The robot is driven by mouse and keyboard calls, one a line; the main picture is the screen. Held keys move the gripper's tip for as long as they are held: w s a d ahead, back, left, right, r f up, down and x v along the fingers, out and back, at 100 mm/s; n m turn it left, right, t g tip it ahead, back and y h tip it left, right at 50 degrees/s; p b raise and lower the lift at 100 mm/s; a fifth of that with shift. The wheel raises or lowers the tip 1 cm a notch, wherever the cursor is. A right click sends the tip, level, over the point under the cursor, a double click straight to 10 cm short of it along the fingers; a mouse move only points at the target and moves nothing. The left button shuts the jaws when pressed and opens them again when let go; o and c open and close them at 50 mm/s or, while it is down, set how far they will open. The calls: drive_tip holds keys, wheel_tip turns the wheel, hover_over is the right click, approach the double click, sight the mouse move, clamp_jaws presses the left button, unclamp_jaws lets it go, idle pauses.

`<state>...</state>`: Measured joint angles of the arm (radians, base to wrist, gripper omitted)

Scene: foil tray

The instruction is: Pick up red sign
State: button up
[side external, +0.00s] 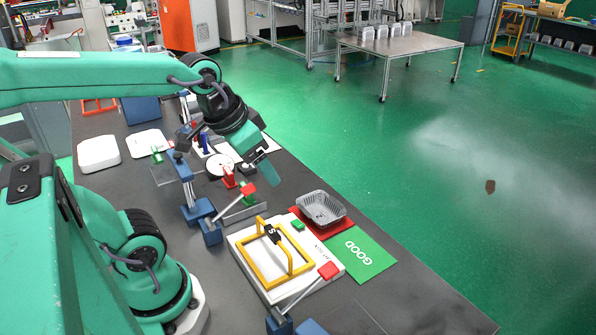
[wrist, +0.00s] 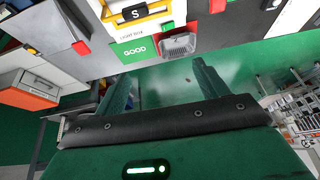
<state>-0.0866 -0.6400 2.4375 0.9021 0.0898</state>
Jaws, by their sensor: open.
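The red sign (side external: 330,233) is a flat red card on the dark table, mostly hidden under a grey foil tray (side external: 321,207). A red edge of it also shows beside the tray in the wrist view (wrist: 192,27). The green GOOD sign (side external: 363,258) lies beside it, nearer the side camera. My gripper (side external: 266,170) is open and empty, held above the table to the upper left of the tray, apart from it. In the wrist view its two fingers (wrist: 163,88) are spread, with the tray beyond them near the top.
A white board with a yellow frame (side external: 262,245) marked S and a green block (side external: 298,225) stands left of the signs. Red-tipped clamps (side external: 328,271) stand near it. Green floor lies beyond the table edge.

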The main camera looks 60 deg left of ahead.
drive_tip(key=w+a+f+g, duration=0.1)
drive_tip(key=w+a+g, duration=0.1)
drive_tip(key=w+a, duration=0.3)
drive_tip(key=g, duration=0.3)
hover_over(228, 170)
drive_tip(key=f, duration=1.1)
drive_tip(key=shift+d+f, duration=0.2)
drive_tip(key=shift+f, duration=0.05)
drive_tip(key=shift+s+a+f, duration=0.1)
drive_tip(key=shift+a+f, duration=0.25)
drive_tip(key=shift+a, duration=0.1)
drive_tip(key=shift+f, duration=1.3)
drive_tip(key=shift+d+f, duration=0.15)
drive_tip(key=shift+f, duration=1.15)
drive_tip(key=shift+d+f, duration=0.1)
drive_tip(key=shift+f, duration=1.2)
